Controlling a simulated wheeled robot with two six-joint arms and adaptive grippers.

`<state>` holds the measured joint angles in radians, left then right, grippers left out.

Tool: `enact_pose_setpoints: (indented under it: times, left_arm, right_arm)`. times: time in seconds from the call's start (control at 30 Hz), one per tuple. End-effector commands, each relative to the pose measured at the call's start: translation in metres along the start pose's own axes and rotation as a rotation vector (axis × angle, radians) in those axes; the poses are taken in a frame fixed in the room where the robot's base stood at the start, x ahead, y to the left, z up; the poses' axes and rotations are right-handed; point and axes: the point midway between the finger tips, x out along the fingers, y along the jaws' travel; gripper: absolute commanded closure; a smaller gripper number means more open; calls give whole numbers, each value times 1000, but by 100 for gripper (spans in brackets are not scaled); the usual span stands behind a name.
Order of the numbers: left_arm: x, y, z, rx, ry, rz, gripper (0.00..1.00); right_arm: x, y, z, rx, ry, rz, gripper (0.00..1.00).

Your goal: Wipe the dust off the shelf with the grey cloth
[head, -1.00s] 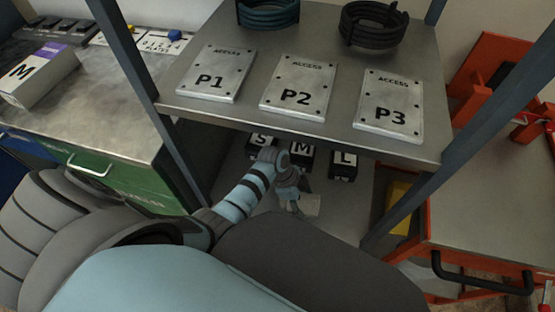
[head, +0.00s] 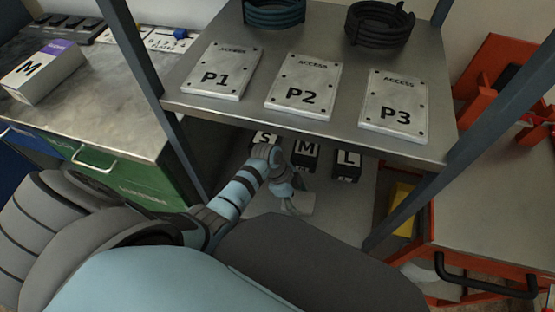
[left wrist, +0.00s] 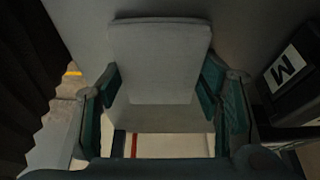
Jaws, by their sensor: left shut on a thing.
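The grey cloth (left wrist: 160,50) is a pad-like grey block between the fingers of my left gripper (left wrist: 161,88), which is shut on it. In the head view my left gripper (head: 288,194) reaches under the upper shelf board (head: 420,146), and the cloth (head: 302,204) shows as a small pale patch at its tip. The lower shelf (head: 345,205) lies beneath it, and the cloth looks to be at or near its surface. I cannot tell whether they touch. I cannot make out dust. My right gripper is in neither view.
Boxes marked S (head: 264,139), M (head: 305,153) and L (head: 347,161) stand behind my gripper on the lower shelf. Plates P1 (head: 222,72), P2 (head: 303,87) and P3 (head: 394,104) lie above. Shelf posts (head: 172,140) flank the opening. The lower shelf's right part looks clear.

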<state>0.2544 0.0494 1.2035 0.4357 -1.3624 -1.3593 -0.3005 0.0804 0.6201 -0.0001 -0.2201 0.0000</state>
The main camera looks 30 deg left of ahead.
Motion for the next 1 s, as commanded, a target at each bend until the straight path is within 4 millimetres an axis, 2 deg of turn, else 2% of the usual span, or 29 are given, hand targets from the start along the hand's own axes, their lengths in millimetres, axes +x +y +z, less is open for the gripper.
enact_pose_setpoints:
  times: [0.6, 0.67, 0.73, 1.0]
  left_arm:
    - [-18, -14, 44, 13, -3, 6, 81]
    - [-23, -13, 41, 11, -2, 9, 81]
    - [-38, -13, 35, 16, -3, 4, 81]
    - [-60, -12, 27, 10, -2, 5, 81]
  right_arm:
    - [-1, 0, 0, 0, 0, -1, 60]
    - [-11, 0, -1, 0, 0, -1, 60]
    - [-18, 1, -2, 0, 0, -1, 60]
    - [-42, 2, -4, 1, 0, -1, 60]
